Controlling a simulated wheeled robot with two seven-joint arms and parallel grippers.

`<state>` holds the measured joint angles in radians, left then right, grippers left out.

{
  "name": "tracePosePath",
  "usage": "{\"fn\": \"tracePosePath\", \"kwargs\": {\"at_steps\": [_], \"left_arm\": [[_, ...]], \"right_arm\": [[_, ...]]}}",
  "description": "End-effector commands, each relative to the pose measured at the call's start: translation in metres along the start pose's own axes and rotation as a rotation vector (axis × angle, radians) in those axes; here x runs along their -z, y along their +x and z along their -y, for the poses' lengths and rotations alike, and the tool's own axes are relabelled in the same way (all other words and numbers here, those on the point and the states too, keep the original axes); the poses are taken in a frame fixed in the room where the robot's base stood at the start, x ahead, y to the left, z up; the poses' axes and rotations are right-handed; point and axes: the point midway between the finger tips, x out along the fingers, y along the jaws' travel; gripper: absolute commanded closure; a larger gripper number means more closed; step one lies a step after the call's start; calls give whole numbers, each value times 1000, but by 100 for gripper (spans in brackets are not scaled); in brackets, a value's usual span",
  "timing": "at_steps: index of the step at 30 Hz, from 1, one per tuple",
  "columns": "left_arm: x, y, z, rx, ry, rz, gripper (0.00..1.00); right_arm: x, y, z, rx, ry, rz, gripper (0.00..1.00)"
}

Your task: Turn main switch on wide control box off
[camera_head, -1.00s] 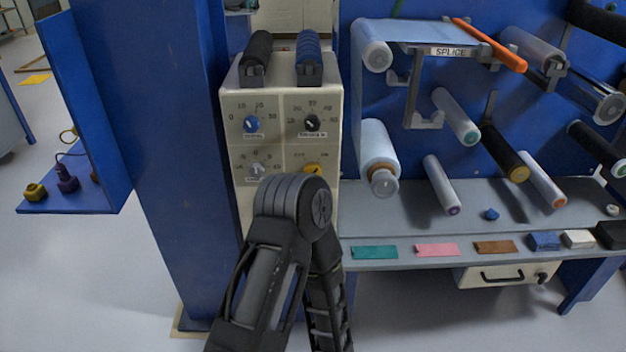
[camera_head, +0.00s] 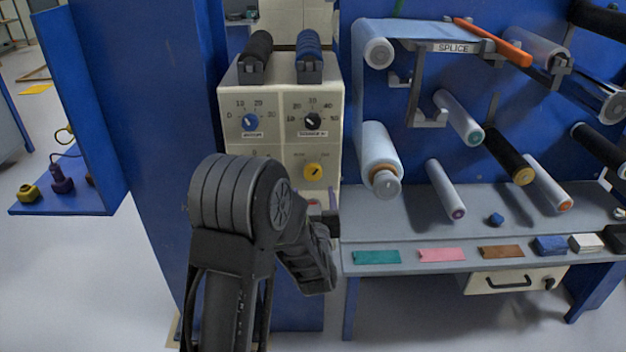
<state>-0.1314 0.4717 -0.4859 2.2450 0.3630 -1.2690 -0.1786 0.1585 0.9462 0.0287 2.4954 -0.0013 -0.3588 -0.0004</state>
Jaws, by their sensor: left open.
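The cream control box (camera_head: 284,135) stands upright beside the blue column. I cannot read which switch is the main one. My left arm covers the lower left of the front. My left gripper (camera_head: 328,219) is at the box's lower right, below the yellow switch, mostly hidden by my arm. It is open, with nothing seen in it. My right gripper is not in view.
Two rollers, black (camera_head: 256,52) and blue (camera_head: 309,52), sit on top of the box. A grey bench (camera_head: 400,215) with film rollers above it and coloured strips along its edge is to the right. The blue column (camera_head: 165,130) stands close on the left.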

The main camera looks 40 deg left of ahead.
Motion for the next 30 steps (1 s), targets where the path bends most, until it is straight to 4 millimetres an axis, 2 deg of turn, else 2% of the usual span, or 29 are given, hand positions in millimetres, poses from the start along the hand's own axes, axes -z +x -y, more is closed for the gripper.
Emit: {"fn": "tracePosePath", "kwargs": {"at_steps": [5,19,30], "left_arm": [[0,8,0,0,1,0,32],[-1,72,0,-1,1,2,32],[-1,78,-1,-2,0,3,33]], "right_arm": [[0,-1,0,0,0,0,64],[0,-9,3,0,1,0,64],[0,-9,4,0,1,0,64]]}}
